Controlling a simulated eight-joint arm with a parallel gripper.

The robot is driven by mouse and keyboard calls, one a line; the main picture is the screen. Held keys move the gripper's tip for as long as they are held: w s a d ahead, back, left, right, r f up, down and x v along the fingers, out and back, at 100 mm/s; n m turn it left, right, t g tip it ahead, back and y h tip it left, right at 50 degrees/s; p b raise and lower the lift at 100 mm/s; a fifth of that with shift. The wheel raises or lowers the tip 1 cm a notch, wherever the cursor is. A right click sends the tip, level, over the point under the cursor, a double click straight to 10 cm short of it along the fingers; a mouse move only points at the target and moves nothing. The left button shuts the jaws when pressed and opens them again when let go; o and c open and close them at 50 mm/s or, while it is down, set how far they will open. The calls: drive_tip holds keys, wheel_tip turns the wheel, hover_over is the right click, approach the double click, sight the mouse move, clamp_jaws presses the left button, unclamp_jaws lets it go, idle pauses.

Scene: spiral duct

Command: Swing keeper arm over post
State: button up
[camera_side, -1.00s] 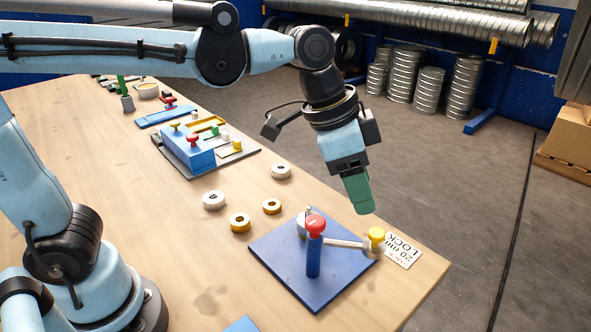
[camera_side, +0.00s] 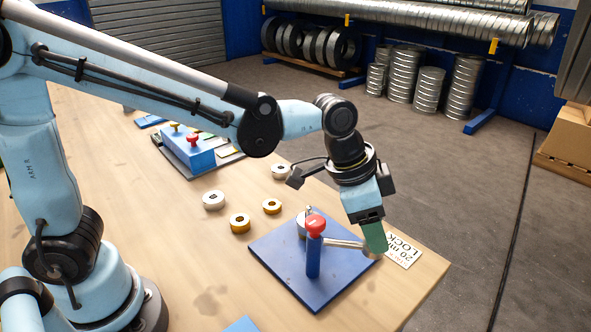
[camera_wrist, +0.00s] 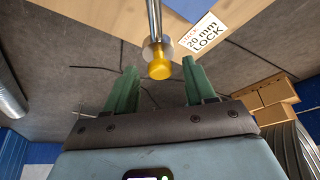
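The keeper arm (camera_side: 345,243) is a silver bar reaching right from near the red-topped blue post (camera_side: 313,258). Its pivot end is unclear behind the post. A silver piece (camera_side: 301,224) stands behind the post. In the wrist view, the arm (camera_wrist: 153,18) ends in a silver collar and a yellow knob (camera_wrist: 159,69). My gripper (camera_wrist: 159,70) is open, with its green fingers apart on either side of the knob and visible gaps. In the side view, my gripper (camera_side: 376,242) is down at the arm's right end and hides the knob.
The blue base plate (camera_side: 275,255) lies near the table's right corner. A white label (camera_side: 403,251) reading "20 mm LOCK" lies beside it. Several rings, such as a gold one (camera_side: 240,222), and a blue block fixture (camera_side: 188,152) lie farther left.

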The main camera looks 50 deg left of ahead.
clamp_jaws()
idle(0.3)
